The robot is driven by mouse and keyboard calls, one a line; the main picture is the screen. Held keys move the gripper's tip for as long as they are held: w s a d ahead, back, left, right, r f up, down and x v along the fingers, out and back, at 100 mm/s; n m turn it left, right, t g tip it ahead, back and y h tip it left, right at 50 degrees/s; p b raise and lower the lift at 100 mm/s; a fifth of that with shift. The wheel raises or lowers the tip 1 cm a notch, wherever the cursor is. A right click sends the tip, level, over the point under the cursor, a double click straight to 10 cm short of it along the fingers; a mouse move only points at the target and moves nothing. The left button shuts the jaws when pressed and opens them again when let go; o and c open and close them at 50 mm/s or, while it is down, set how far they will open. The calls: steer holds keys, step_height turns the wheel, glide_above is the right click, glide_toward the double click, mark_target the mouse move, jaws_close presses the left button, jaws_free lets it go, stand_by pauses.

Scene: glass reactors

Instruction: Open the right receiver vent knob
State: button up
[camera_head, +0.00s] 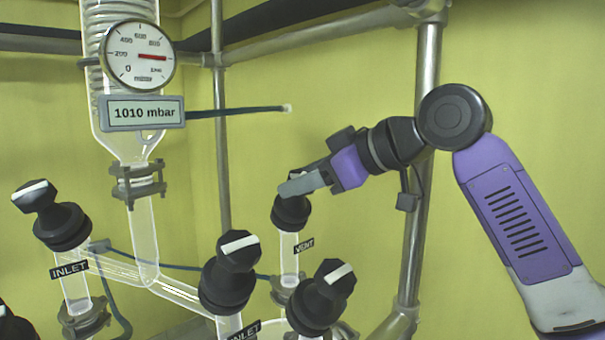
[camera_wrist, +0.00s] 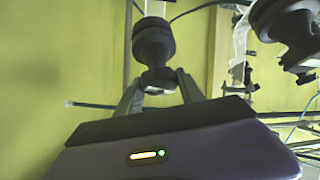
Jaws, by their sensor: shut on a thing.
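The vent knob (camera_head: 291,212) is black and sits on a glass tube with a VENT label (camera_head: 304,246), in the middle of the head view. My gripper (camera_head: 296,186) comes in from the upper right, with its fingers at the top of this knob and hiding part of it. In the wrist view the vent knob (camera_wrist: 155,45) stands upside down in the picture. Its end lies between the two fingers of my gripper (camera_wrist: 160,88), which are shut on it. The direction of the knob's white mark is hard to tell.
Black knobs with white marks stand at the left (camera_head: 61,222), the centre (camera_head: 229,270) and the lower right (camera_head: 322,297). A dial gauge (camera_head: 140,56) and a 1010 mbar display (camera_head: 143,112) hang upper left. A metal post (camera_head: 427,90) stands behind my arm.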

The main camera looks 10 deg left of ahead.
stand_by(0.3)
steer(key=o, duration=1.4)
steer(key=shift+f, duration=0.1)
